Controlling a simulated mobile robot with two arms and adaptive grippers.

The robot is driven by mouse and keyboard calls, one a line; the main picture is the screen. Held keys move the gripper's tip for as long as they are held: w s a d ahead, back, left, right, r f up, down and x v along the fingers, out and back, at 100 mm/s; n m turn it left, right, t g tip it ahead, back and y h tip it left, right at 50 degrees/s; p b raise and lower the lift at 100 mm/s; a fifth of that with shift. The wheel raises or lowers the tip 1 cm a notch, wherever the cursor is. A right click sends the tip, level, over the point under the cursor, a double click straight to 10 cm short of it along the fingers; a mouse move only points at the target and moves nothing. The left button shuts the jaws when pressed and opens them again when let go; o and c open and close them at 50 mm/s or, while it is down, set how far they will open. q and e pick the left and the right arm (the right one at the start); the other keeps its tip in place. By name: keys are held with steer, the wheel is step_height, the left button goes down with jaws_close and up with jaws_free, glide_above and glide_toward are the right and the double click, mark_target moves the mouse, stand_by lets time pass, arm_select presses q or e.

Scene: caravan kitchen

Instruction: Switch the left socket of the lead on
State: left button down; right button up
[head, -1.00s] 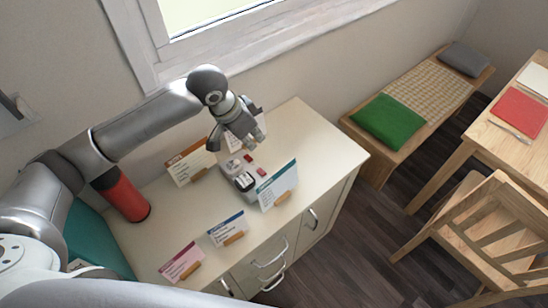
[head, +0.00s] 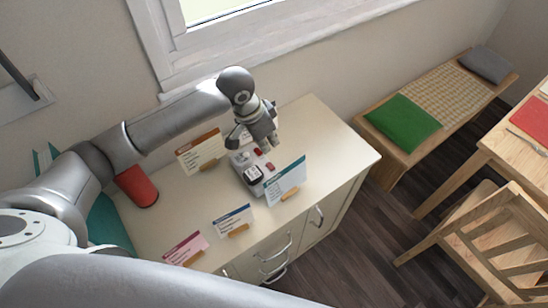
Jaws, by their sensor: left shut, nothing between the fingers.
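The lead is a light grey socket block (head: 240,160) on the cabinet top, among standing cards. A dark plug or socket face (head: 253,174) shows on its near part, and small red switches (head: 270,167) lie along its right side. My left gripper (head: 265,150) points down over the far right part of the block, close to the far red switch. Its fingers are shut with nothing between them. I cannot tell whether the fingertips touch the switch. They partly hide the far end of the block. My right gripper is not in view.
A teal-edged card (head: 286,180) stands close to the block's right side, and an orange-edged card (head: 200,150) behind left. Blue (head: 233,219) and pink (head: 186,247) cards stand nearer. A red cylinder (head: 137,187) is at left. The cabinet top's right end (head: 330,140) is clear.

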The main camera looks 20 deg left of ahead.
mark_target(274, 167)
arm_select(q)
steer(key=x, duration=0.3)
steer(key=p+x, duration=0.1)
steer(key=x, duration=0.2)
steer(key=s+x, duration=0.1)
steer(key=x, duration=0.2)
steer(key=shift+s+a+f+p, duration=0.1)
steer(key=shift+a+p, duration=0.1)
steer(key=shift+p, duration=0.2)
steer(key=shift+f, duration=0.1)
